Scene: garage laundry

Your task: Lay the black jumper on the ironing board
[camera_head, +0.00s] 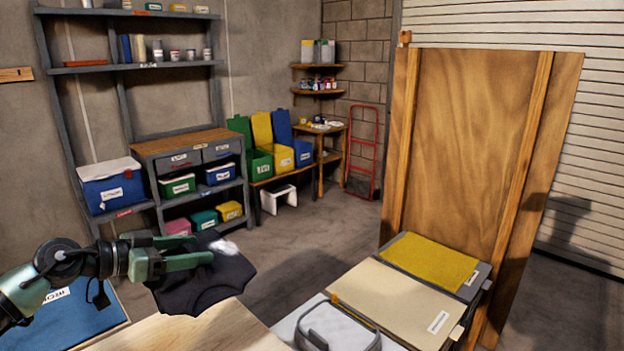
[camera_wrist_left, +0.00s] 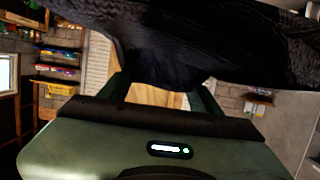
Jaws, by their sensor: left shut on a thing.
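The black jumper (camera_head: 205,287) hangs bunched from my left gripper (camera_head: 205,250), above the left end of a pale wooden top (camera_head: 215,332). A white patch shows at its upper edge. In the left wrist view the dark knitted jumper (camera_wrist_left: 190,45) spans the top of the picture, beyond the fingers of my left gripper (camera_wrist_left: 160,92). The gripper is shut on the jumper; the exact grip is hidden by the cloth. My right gripper is not in view. I cannot clearly make out which surface is the ironing board.
A beige panel (camera_head: 395,300) and a yellow one (camera_head: 432,262) lie at the right, before a tall wooden panel (camera_head: 462,150). A grey-rimmed item (camera_head: 340,328) is at the front. A blue panel (camera_head: 65,315) lies lower left. Open floor (camera_head: 300,255) lies beyond.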

